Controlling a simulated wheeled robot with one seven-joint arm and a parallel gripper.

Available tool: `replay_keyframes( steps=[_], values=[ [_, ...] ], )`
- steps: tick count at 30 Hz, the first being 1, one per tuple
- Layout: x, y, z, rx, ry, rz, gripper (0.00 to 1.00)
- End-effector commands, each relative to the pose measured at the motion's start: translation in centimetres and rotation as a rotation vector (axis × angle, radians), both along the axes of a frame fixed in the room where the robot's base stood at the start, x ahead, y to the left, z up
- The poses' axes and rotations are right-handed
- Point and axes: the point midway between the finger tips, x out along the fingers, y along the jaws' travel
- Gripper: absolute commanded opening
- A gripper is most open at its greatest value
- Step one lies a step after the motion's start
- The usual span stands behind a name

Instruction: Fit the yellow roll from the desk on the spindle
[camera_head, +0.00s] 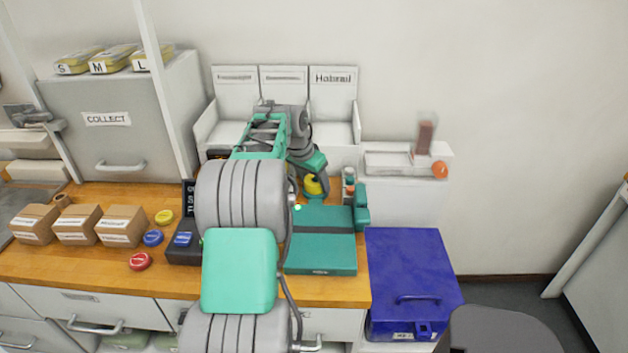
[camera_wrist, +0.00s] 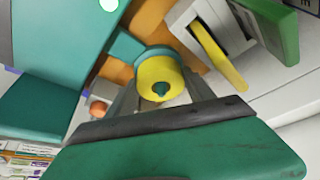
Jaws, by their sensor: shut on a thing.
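The yellow roll (camera_head: 313,185) is between the fingers of my gripper (camera_head: 318,178), above the back of the desk behind the teal machine. In the wrist view the yellow roll (camera_wrist: 158,70) is end-on, with my two grey fingers closed on its sides. A teal shape, apparently the spindle (camera_wrist: 160,90), shows in the roll's centre. I cannot tell whether the roll is around it or only in line with it. A teal bracket (camera_wrist: 128,47) is right beside the roll. In the head view my gripper and arm hide most of this spot.
The teal machine (camera_head: 320,255) fills the desk's right end, beside a blue box (camera_head: 410,275). White bins (camera_head: 335,135) stand behind. Cardboard boxes (camera_head: 122,226) and coloured discs (camera_head: 141,261) lie on the left. An orange ball (camera_head: 439,169) is on the white ledge.

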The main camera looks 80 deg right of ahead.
Motion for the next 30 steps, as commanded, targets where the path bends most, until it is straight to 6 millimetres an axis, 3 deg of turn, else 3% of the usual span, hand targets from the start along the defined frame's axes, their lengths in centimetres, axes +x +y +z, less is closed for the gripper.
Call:
replay_keyframes(
  steps=[10,11,19,30],
  values=[
    [0.01,-0.01,0.04,0.000,0.000,0.000,0.20],
    [0.01,-0.01,0.04,0.000,0.000,0.000,0.63],
    [0.01,0.00,0.04,0.000,0.000,0.000,0.85],
    [0.01,0.01,0.01,0.001,0.000,0.000,0.87]
  ],
)
